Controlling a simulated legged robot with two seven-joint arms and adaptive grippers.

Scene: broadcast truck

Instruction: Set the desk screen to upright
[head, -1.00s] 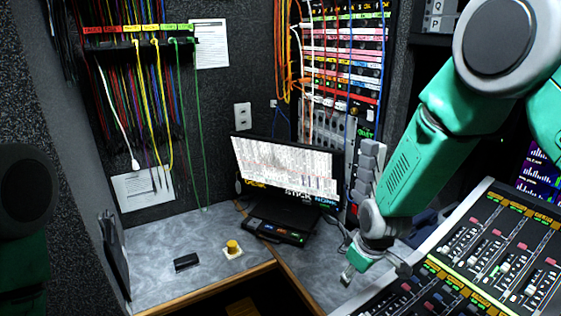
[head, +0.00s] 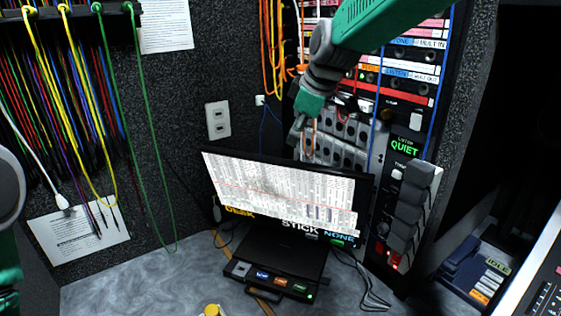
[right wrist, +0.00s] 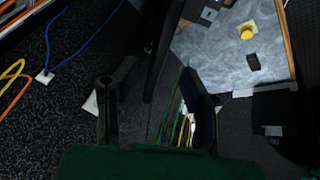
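The desk screen (head: 285,195) is a black-framed monitor on a dark base with a row of buttons (head: 268,282), on the grey desk. Its lit face shows a pale chart; its exact tilt is hard to tell. My right gripper (head: 305,145) points down just above and behind the screen's top edge. In the right wrist view my right gripper (right wrist: 157,78) has its two dark fingers apart, with a thin dark edge, seemingly the screen (right wrist: 162,50), running between them. I cannot see contact. My left gripper is out of view; only part of that arm shows at the left edge.
A patch panel with hanging cables (head: 110,120) is at left. A rack (head: 345,140) with cords stands close behind the screen. Grey blocks (head: 412,215) are stacked to its right. A yellow button (head: 211,310) is on the desk, whose left part is mostly clear.

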